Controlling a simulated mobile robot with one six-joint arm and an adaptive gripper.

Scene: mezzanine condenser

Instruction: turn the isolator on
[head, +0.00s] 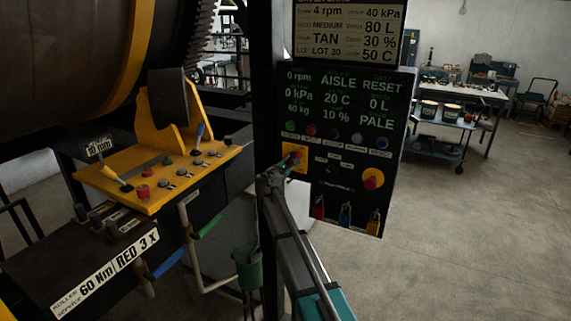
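A black control panel (346,125) hangs on a dark post. A yellow plate with a red knob (294,157) sits at the panel's lower left; it looks like the isolator, but its label and knob position are too small to read. My gripper (280,168) is at the lower left of this plate, overlapping its edge in the head view. I cannot tell whether it touches the knob, or whether its fingers are open or shut. A round red button on yellow (373,179) is on the panel's lower right.
Coloured buttons (334,134) run in a row above the knob, and padlocks (345,214) hang below. A yellow lever console (165,175) and large drum (65,60) are at left. The floor (450,240) at right is clear; benches (455,92) stand behind.

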